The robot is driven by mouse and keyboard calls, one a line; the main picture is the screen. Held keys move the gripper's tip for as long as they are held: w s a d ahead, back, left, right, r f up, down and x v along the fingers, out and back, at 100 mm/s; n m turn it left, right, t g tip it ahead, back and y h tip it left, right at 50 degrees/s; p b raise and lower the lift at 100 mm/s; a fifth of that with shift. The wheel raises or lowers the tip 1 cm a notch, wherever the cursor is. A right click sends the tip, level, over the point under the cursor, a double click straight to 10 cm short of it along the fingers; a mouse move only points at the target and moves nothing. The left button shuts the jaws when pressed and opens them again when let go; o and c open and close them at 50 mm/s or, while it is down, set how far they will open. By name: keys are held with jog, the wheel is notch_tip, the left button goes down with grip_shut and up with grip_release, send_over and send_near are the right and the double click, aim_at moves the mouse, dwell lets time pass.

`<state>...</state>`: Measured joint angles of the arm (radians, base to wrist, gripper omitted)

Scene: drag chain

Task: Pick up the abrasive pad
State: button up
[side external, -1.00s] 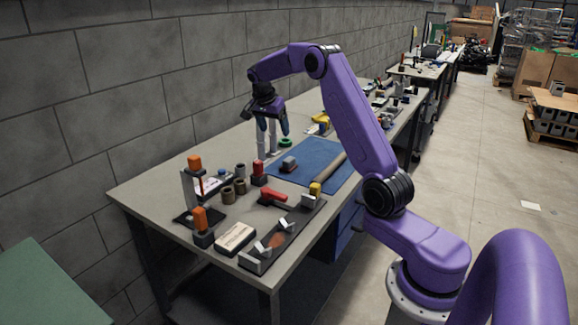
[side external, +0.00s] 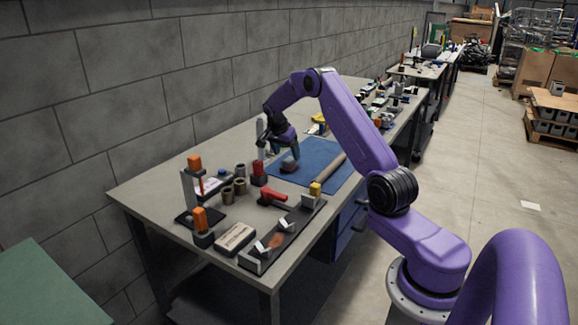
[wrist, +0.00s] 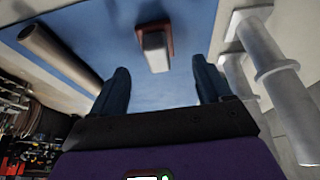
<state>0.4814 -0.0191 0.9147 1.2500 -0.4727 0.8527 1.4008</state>
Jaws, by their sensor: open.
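The abrasive pad (side external: 289,167), seemingly the reddish-brown block with a grey upper part, lies on the blue mat (side external: 318,165). In the wrist view the pad (wrist: 154,46) shows at the top, its grey part facing me. My gripper (wrist: 160,72) is open, its two dark fingers apart with nothing between them. The pad lies ahead of the fingers, roughly in line with the gap. In the side view my gripper (side external: 284,153) hangs just above the pad and partly covers the area around it.
Grey upright posts (side external: 261,138) stand close to my gripper's left; they also show at right in the wrist view (wrist: 265,60). A brown roll (side external: 328,174) lies along the mat's edge. A red-topped item (side external: 259,172) and a red tool (side external: 273,195) stand nearer the front.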

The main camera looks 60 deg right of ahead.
aim_at(289, 159)
jog(key=shift+x, duration=2.6)
jog(key=shift+s+d, duration=0.1)
jog(key=c, duration=1.1)
